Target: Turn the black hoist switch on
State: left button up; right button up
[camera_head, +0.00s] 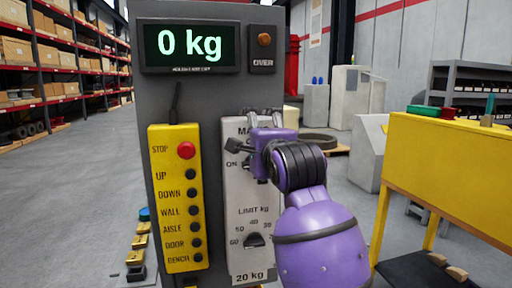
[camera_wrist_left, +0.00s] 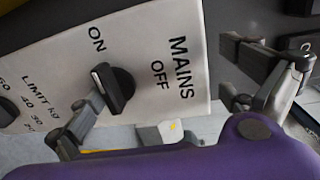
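The black hoist switch (camera_wrist_left: 115,88) sits on the pale MAINS panel (camera_wrist_left: 150,40), with ON and OFF lettering, in the left wrist view. The white mark on its knob is on the picture-left side; I cannot tell its exact setting. In the head view the switch is largely hidden by my left gripper (camera_head: 250,136), at the panel's top. In the left wrist view my left gripper (camera_wrist_left: 168,78) is open, fingers wide apart. One finger is close beside the knob; I cannot tell whether they touch. The other finger is farther right. My right gripper is out of view.
A yellow button box (camera_head: 177,270) with a red STOP button (camera_head: 186,150) is left of the panel. Below the switch is a LIMIT kg dial (camera_head: 255,240). A display (camera_head: 190,46) reads 0 kg above. A yellow bench (camera_head: 450,170) stands at right.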

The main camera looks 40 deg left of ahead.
pick_arm(q)
jog(key=shift+s+d+r, duration=0.3)
jog(key=shift+s+r, duration=0.1)
jog(key=shift+r, duration=0.25)
jog(key=shift+s+d+r, duration=0.25)
jog(key=shift+s+r, duration=0.1)
jog(key=shift+r, duration=0.25)
jog(key=shift+c, duration=1.1)
jog(key=shift+s+d+f, duration=0.25)
jog(key=shift+s+d, duration=0.1)
jog(key=shift+d, duration=0.05)
jog(key=shift+c, duration=0.9)
jog(key=v, duration=0.4)
jog(key=shift+s+a, duration=0.1)
jog(key=c, duration=0.9)
jog(key=shift+o, duration=0.2)
jog(key=shift+s+d+f+b, duration=0.3)
jog(key=shift+s+d, duration=0.3)
jog(key=shift+d, duration=0.15)
jog(key=shift+s+d+f+b, duration=0.25)
jog(key=shift+s+d, duration=0.3)
jog(key=shift+d, duration=0.25)
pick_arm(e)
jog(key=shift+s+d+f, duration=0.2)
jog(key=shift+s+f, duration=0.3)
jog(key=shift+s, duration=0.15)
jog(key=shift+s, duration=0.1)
